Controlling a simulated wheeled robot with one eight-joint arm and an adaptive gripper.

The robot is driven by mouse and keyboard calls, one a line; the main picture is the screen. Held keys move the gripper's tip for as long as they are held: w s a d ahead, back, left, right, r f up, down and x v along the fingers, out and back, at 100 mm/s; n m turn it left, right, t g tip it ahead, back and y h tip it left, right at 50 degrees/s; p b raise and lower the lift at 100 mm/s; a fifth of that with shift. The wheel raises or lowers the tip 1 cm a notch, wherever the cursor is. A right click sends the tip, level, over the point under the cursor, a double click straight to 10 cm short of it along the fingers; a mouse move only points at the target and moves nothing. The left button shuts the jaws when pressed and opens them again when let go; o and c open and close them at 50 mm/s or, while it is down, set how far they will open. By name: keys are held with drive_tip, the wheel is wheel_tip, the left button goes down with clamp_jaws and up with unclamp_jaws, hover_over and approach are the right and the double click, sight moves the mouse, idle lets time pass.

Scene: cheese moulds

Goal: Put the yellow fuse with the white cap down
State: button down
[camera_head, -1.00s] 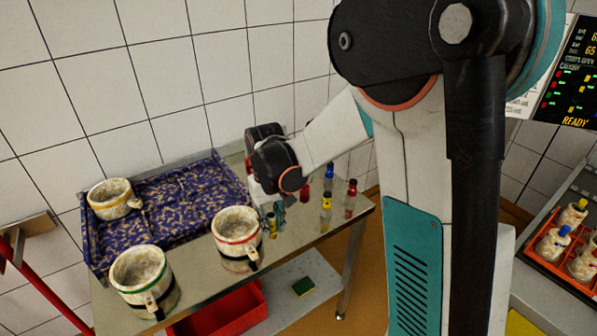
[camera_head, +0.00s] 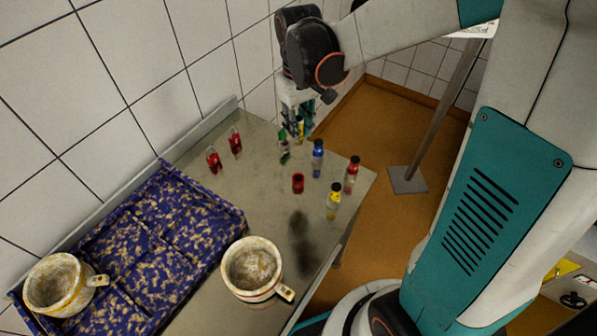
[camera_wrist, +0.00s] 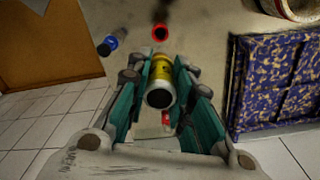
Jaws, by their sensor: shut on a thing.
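My gripper (camera_head: 298,125) is shut on a yellow fuse (camera_wrist: 160,70), which sits between its teal fingers in the wrist view. The fuse has a yellow body, a pale band and a dark round end towards the camera; I cannot make out a white cap. In the head view only a bit of yellow shows between the fingers. The gripper points down over the back right part of the metal table (camera_head: 262,200), and the fuse seems to be above its top.
Near the gripper stand a green fuse (camera_head: 284,152), a blue-capped fuse (camera_head: 317,160), a red-capped fuse (camera_head: 351,175) and a low red ring-like piece (camera_head: 298,183). Two red pieces (camera_head: 213,160) (camera_head: 235,141) are by the wall.

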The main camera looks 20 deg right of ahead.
sight(299, 144)
wheel_tip(299, 144, down, 18)
drive_tip(key=b, duration=0.4)
drive_tip(key=shift+b, duration=0.35)
drive_tip(key=shift+f, duration=0.1)
drive_tip(key=c, duration=1.4)
unclamp_jaws()
wheel_tip(299, 144, up, 13)
drive_tip(key=p, duration=0.3)
drive_tip(key=shift+s+f, duration=0.1)
drive_tip(key=shift+s+r+m+t, duration=0.45)
drive_tip(key=shift+s+r+t, duration=0.75)
drive_tip(key=shift+s+r, duration=1.15)
drive_tip(key=shift+s+r+m+t, duration=0.4)
drive_tip(key=shift+s+r+t, duration=0.8)
drive_tip(key=shift+s+r, duration=1.15)
drive_tip(key=shift+s+r+m+t, duration=0.45)
drive_tip(key=shift+s+r+t, duration=0.75)
drive_tip(key=shift+s+r, duration=1.1)
